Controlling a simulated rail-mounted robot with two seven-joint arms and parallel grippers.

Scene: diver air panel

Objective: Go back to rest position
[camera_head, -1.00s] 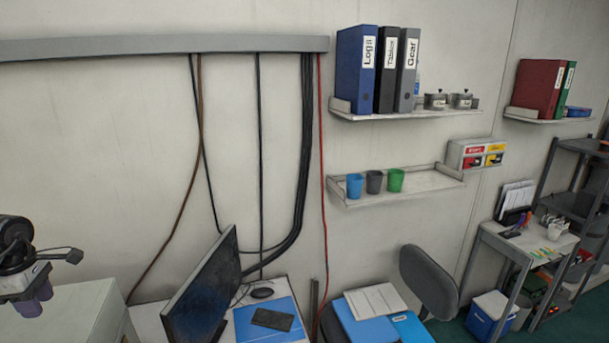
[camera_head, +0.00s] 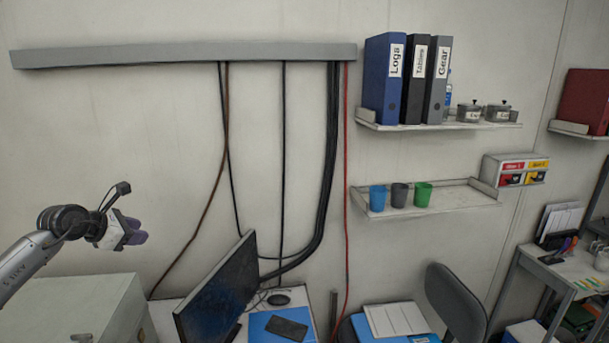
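My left gripper (camera_head: 136,233) is at the left of the head view, on my grey arm that comes in from the left edge. It is raised above a pale cabinet (camera_head: 75,310) and in front of the bare wall. Its purple fingertips point right and look close together; the gap between them is not clear. I see no object held in it. My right gripper and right arm are not in the picture.
A monitor (camera_head: 218,290) stands on the desk right of the cabinet. Cables hang on the wall from a grey duct (camera_head: 190,54). Shelves hold binders (camera_head: 383,80) and cups (camera_head: 377,198). A chair (camera_head: 455,302) stands lower right. Air around the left gripper is free.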

